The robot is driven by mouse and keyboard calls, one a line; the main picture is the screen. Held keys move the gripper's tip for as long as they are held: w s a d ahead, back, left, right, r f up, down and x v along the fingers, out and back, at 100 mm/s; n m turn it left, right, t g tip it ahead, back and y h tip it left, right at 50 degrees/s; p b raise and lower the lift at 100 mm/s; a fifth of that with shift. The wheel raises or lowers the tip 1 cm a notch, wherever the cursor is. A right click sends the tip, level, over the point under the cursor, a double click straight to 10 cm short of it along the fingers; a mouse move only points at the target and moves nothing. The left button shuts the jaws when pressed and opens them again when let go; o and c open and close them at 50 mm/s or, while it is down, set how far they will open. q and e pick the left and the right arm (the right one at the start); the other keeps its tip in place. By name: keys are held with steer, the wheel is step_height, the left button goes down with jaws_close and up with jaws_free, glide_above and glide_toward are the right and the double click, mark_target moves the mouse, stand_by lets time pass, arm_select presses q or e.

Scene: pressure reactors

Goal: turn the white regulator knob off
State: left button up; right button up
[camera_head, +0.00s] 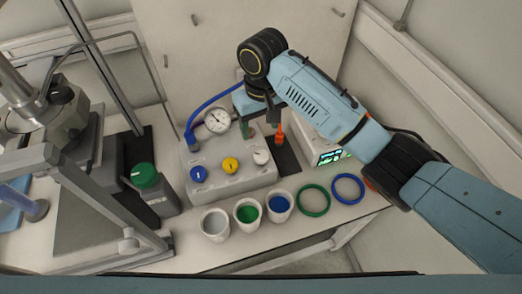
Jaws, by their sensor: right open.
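The white regulator knob (262,157) sits at the right end of the sloped front of a grey regulator box (232,183). A yellow knob (230,166) and a blue knob (198,174) are to its left on the same box. My right gripper (262,131) is open, pointing down, just above and behind the white knob in the picture. It appears apart from the knob, with nothing seen between its fingers. The exact gap to the knob is hard to tell. My left gripper is not in view.
A round gauge (217,121) and blue hose (205,107) rise behind the box. Cups with grey (214,224), green (248,213) and blue (279,204) contents stand in front. Green (314,200) and blue (348,189) rings lie right. A device with a green display (331,157) stands behind; a metal reactor stand (70,165) fills the left.

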mark_target(261, 155)
steer(key=f, duration=1.2)
steer(key=shift+w+d+f+b, duration=0.1)
steer(key=shift+w+f+b, duration=0.15)
steer(key=shift+w+b, duration=0.1)
steer(key=shift+c, duration=0.4)
steer(key=c, duration=0.9)
